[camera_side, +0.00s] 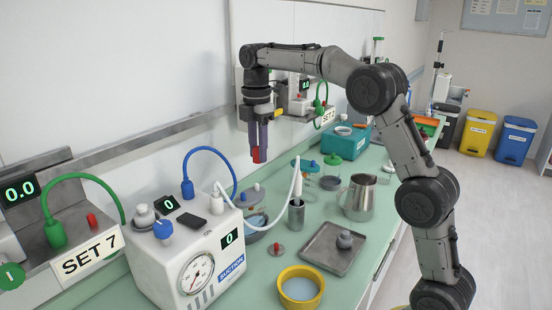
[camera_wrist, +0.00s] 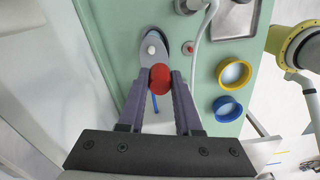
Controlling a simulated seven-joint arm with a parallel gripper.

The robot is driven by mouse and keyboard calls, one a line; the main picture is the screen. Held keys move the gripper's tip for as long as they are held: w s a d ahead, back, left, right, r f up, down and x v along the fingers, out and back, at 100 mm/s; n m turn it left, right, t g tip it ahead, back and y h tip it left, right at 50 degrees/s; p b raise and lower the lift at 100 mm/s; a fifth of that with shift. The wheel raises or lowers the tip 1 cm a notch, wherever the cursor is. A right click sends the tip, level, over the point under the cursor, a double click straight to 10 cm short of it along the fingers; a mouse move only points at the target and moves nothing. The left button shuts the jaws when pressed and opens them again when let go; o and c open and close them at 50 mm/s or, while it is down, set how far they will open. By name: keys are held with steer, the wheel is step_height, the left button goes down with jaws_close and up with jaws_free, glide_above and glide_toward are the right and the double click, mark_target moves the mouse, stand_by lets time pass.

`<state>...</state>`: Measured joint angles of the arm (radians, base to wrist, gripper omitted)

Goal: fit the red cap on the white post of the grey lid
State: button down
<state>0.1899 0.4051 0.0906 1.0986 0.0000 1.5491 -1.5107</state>
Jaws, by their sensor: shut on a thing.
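The red cap (camera_side: 257,155) is held between the fingertips of my gripper (camera_side: 257,150), well above the green counter. In the wrist view, the cap (camera_wrist: 161,80) sits between the two purple-grey fingers, which are shut on it. The grey lid (camera_wrist: 146,42) shows as a grey oval just beyond the cap, partly hidden by the cap and fingers. A small blue spot shows on it. The cap is apart from the lid.
A white suction unit (camera_side: 186,258) with a blue hose stands at the front left. A steel cup (camera_side: 297,216), a pitcher (camera_side: 359,198), a metal tray (camera_side: 322,256) and a yellow bowl (camera_side: 300,290) stand on the counter. A white hose (camera_side: 295,190) arches beside the cup.

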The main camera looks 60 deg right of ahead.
mark_target(256, 155)
steer(key=f, duration=0.1)
steer(key=w, duration=0.1)
steer(key=f, duration=0.1)
steer(key=shift+w+d+f, duration=0.25)
steer(key=shift+d+f, duration=0.1)
steer(key=shift+d, duration=0.05)
steer(key=shift+f, duration=1.8)
steer(key=shift+f, duration=1.6)
stand_by(0.7)
steer(key=c, duration=0.5)
jaws_free()
steer(key=shift+r, duration=3.5)
